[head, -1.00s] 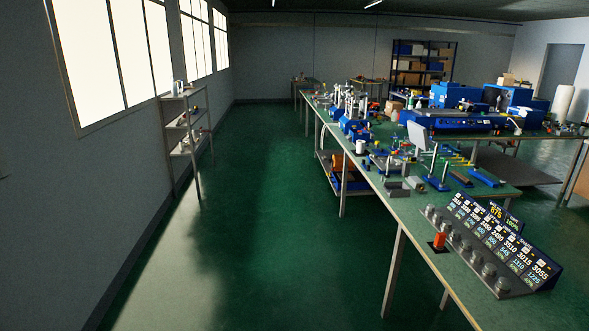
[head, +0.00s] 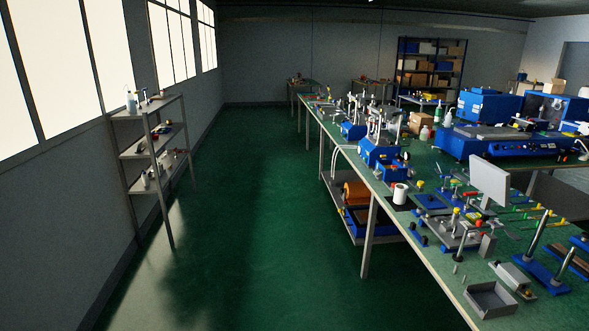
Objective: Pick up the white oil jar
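A white cylindrical jar (head: 400,194), which looks like the white oil jar, stands upright near the left edge of the long green bench (head: 442,272). It is in front of the blue presses and left of a dark blue flat fixture (head: 431,203). The jar is small in the view, and I cannot read any label. Nothing is seen holding it. My gripper is not in view.
A wide green floor aisle (head: 245,200) runs clear between the bench and a metal shelf rack (head: 150,153) with bottles by the windows. A grey monitor (head: 490,181), a grey open tray (head: 491,299) and blue stands crowd the near bench.

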